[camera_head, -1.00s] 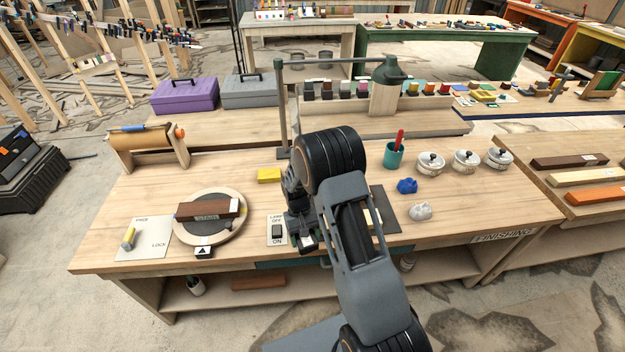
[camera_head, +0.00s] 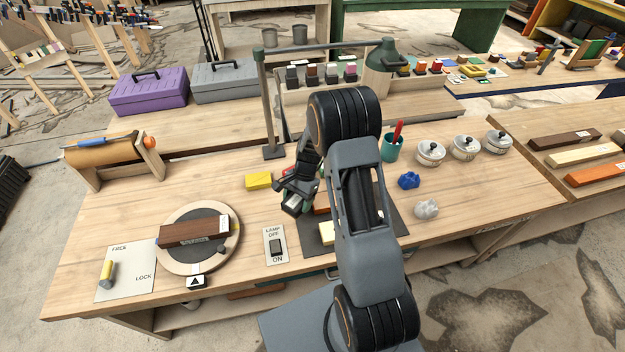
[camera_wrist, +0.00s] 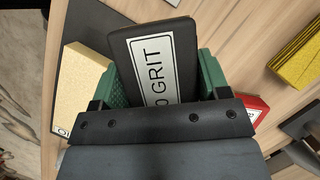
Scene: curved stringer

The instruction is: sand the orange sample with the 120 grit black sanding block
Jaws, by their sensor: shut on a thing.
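My gripper (camera_head: 297,200) has green fingers (camera_wrist: 118,88) shut on a black sanding block (camera_wrist: 160,40). Its white label reads "0 GRIT" in the wrist view; the front of the number is hidden by the gripper. In the head view the gripper is by the dark mat's left side, right of the lamp switch plate, and the block is hard to make out. An orange strip (camera_head: 597,173), seemingly the orange sample, lies on the right-hand bench, far from my gripper. A dark brown sample (camera_head: 193,231) lies on the round turntable (camera_head: 172,258).
A pale block (camera_wrist: 82,88) lies on the dark mat (camera_head: 388,212). A yellow block (camera_head: 258,181), lamp post (camera_head: 268,110), blue lump (camera_head: 408,181), white lump (camera_head: 426,209) and lidded pots (camera_head: 430,153) stand around. The bench front between switch plate (camera_head: 275,245) and turntable is narrow.

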